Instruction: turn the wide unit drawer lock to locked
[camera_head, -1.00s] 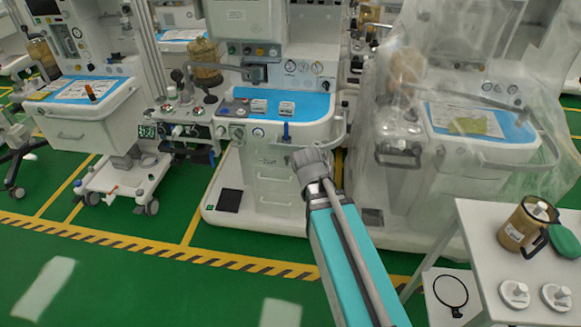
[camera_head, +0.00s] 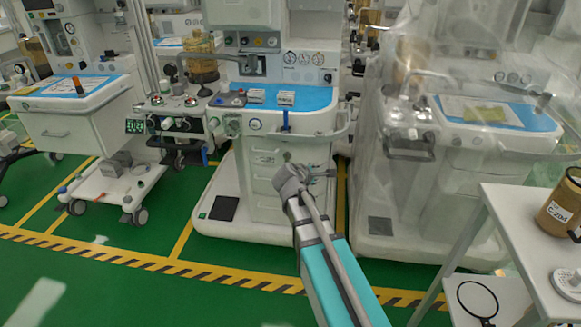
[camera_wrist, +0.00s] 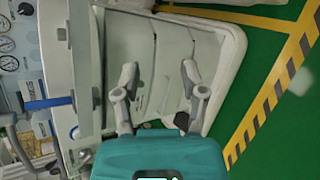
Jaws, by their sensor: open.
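The central white anaesthesia unit has a stack of drawers (camera_head: 264,185) below its blue worktop (camera_head: 305,97). Its pale drawer fronts (camera_wrist: 178,45) also show, turned sideways, in the wrist view. I cannot make out the drawer lock or its setting clearly in either view. My gripper (camera_wrist: 160,75) is open and empty, with its two grey fingers apart in front of the drawer fronts. In the head view my grey wrist covers part of the drawers' right side. I see no clear contact between the fingers and the unit.
A plastic-covered unit (camera_head: 440,150) stands close on the right, and a white cart (camera_head: 75,115) on the left. A white side table (camera_head: 530,215) with a brown jar (camera_head: 560,208) is at the near right. Green floor (camera_head: 150,285) is open in front, with a striped line.

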